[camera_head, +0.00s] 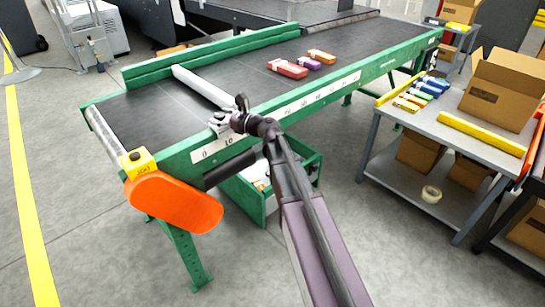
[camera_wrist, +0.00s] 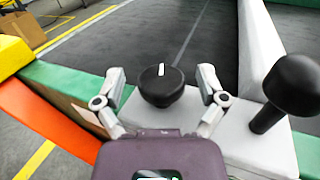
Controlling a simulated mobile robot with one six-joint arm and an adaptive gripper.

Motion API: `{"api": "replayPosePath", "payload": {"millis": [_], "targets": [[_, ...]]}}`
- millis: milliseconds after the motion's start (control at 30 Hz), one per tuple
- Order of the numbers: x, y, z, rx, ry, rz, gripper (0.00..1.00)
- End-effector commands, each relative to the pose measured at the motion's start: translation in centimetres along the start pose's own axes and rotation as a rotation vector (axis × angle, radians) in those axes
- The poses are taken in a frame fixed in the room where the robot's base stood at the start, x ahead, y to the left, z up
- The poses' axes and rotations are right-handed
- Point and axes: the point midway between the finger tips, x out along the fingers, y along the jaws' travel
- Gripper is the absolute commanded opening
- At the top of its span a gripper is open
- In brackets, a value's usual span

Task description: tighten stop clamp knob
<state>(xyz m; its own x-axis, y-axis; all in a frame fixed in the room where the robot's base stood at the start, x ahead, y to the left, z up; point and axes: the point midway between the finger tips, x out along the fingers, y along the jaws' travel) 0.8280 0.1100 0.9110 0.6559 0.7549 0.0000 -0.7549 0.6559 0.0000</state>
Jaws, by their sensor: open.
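The stop clamp knob (camera_wrist: 161,88) is round and black with a white mark on top, seen in the wrist view. It sits on a light grey clamp block (camera_wrist: 245,140), which also shows at the conveyor's near rail in the head view (camera_head: 219,124). My gripper (camera_wrist: 162,76) is open, with one finger on each side of the knob. A small gap seems to show on both sides; contact cannot be told. In the head view my gripper (camera_head: 239,121) is small at the clamp and the knob is hidden or too small to tell.
A black ball-topped lever (camera_wrist: 292,88) stands close to the right finger. The white stop bar (camera_head: 203,87) crosses the dark belt (camera_head: 150,108). Red, purple and orange cartons (camera_head: 288,68) lie farther along. An orange guard (camera_head: 175,202) is at the near end, a grey table (camera_head: 450,135) at right.

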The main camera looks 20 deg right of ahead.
Motion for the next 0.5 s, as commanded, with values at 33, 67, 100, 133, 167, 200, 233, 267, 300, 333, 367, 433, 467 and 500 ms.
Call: {"api": "replayPosePath", "payload": {"millis": [33,67,100,133,167,200,233,267,300,333,367,433,467,500], "targets": [[0.1,-0.2,0.0,0.0,0.0,0.023,0.91],[0.1,-0.2,0.0,0.0,0.0,0.038,0.91],[0.1,-0.3,0.0,0.0,0.0,0.058,0.91],[0.1,-0.3,0.0,0.0,0.0,0.074,0.91],[0.1,-0.3,0.0,0.0,0.0,0.089,0.91],[0.1,-0.3,0.0,0.0,0.0,0.109,0.91],[0.1,-0.3,0.0,0.0,0.0,0.126,0.91],[0.1,-0.3,0.0,0.0,0.0,0.141,0.91],[-0.4,-0.2,0.0,0.0,0.0,0.151,0.91],[-1.0,-0.1,0.0,0.0,0.0,0.148,0.91],[-1.4,-0.1,0.0,0.0,0.0,0.147,0.91],[-2.5,-0.3,0.0,0.0,0.0,0.146,0.91],[-2.9,-0.3,0.0,0.0,0.0,0.146,0.91],[-3.4,-0.4,0.0,0.0,0.0,0.146,0.91]]}}
